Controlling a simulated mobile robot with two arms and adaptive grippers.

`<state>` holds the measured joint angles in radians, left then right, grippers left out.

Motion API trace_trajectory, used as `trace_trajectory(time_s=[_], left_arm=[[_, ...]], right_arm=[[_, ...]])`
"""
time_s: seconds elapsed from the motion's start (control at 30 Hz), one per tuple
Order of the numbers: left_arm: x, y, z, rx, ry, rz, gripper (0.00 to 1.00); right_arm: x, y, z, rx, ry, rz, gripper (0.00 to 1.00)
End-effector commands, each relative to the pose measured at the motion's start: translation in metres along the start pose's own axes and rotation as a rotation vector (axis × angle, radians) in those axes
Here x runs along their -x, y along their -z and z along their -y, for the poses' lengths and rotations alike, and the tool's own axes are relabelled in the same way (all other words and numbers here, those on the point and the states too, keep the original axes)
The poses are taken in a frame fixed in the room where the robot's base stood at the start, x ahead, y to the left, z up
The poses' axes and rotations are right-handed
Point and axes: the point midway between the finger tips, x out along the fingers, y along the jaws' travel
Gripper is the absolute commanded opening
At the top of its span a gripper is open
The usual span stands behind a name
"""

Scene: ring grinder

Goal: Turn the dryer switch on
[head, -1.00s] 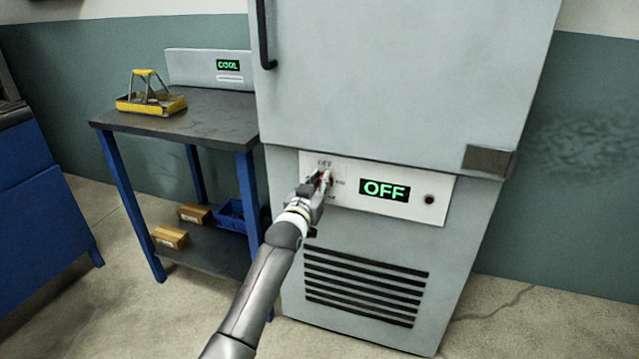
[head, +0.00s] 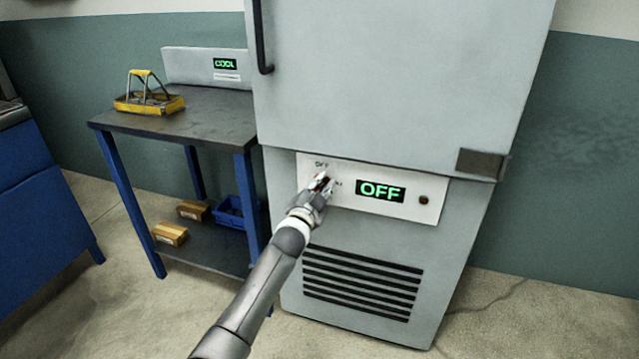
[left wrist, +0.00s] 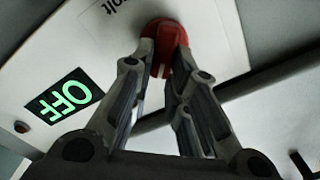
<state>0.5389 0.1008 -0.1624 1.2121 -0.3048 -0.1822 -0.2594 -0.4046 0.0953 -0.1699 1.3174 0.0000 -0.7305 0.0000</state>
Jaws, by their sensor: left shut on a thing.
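The dryer (head: 400,75) is a tall grey cabinet with a white control panel (head: 433,205). Its green display (head: 381,191) reads OFF, and it also shows in the left wrist view (left wrist: 64,95). The switch is a red rotary knob (left wrist: 185,75) with a pale line on it, seen best in the left wrist view. My left gripper (head: 320,186) is at the knob on the panel's left side. In the left wrist view its fingers (left wrist: 165,68) are closed on the knob. In the head view the gripper mostly hides the knob. My right gripper is out of view.
A dark-topped table (head: 205,125) with blue legs stands left of the dryer, bearing a yellow carrier (head: 150,103). Boxes (head: 170,235) and a blue bin (head: 228,212) are on its lower shelf. A blue cabinet (head: 45,200) is at far left. Floor right of the dryer is clear.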

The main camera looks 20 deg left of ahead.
Motion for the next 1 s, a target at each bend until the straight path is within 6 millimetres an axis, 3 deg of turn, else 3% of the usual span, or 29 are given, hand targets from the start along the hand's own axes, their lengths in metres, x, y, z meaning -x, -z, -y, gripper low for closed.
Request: trace_trajectory(time_s=[0.6,1.0], left_arm=[[0.0,-0.003,-0.011,-0.573,0.0,-0.002,0.0],[0.0,-0.005,-0.014,-0.802,0.0,-0.002,0.0]], right_arm=[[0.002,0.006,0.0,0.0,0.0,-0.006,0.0],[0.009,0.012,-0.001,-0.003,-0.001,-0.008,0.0]])
